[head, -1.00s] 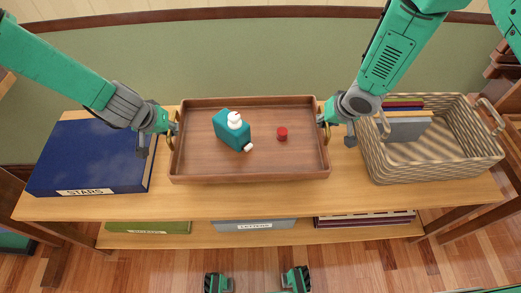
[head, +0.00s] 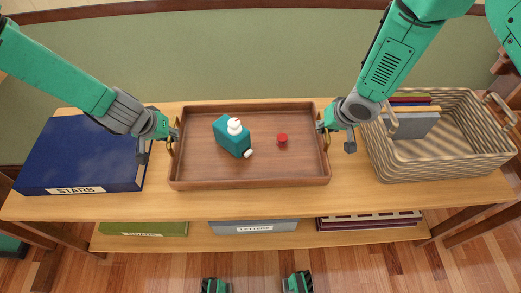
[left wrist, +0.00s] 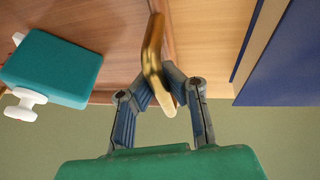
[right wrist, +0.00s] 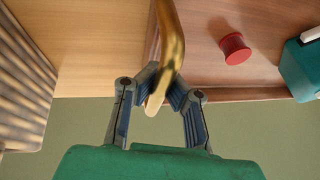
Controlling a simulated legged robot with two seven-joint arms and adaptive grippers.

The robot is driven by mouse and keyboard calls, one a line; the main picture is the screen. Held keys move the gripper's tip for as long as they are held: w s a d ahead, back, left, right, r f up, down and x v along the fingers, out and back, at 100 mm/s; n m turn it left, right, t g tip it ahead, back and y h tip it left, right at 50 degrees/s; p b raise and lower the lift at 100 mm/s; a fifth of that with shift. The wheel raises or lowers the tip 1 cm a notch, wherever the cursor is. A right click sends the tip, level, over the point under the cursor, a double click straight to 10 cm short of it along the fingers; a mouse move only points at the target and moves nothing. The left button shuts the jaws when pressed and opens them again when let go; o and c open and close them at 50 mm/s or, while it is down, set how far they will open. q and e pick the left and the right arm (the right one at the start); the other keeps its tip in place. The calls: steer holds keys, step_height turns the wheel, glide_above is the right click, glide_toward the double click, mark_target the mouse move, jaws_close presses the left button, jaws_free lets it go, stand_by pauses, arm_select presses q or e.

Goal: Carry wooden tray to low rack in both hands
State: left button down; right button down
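The brown wooden tray (head: 205,178) is level over the wooden table top, with a brass handle at each end. A teal bottle-like item (head: 229,140) with white parts and a small red piece (head: 282,139) are in it. My left gripper (head: 174,133) is shut on the left handle, which shows between its fingers in the left wrist view (left wrist: 153,50). My right gripper (head: 323,126) is shut on the right handle, seen between its fingers in the right wrist view (right wrist: 170,40). I cannot tell whether the tray's underside touches the table.
A blue STARS box (head: 80,155) stands left of the tray. A striped basket (head: 440,165) with upright books stands to the right. A lower shelf (head: 200,242) holds a green, a grey LETTERS and a dark red item. A green wall is behind.

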arm_select(q)
steer(key=shift+w+a+f, duration=0.1)
steer(key=shift+a+f, duration=0.2)
steer(key=shift+f, duration=0.15)
arm_select(e)
steer(key=shift+d+f, duration=0.35)
arm_select(q)
steer(key=c, duration=1.7)
jaws_free()
steer(key=shift+r, duration=0.15)
arm_select(e)
steer(key=c, duration=1.8)
jaws_free()
steer(key=shift+r, duration=0.1)
arm_select(q)
steer(key=shift+d, duration=0.1)
arm_select(e)
steer(key=shift+o, duration=0.4)
steer(key=shift+a, duration=0.15)
arm_select(q)
steer(key=shift+r, duration=0.1)
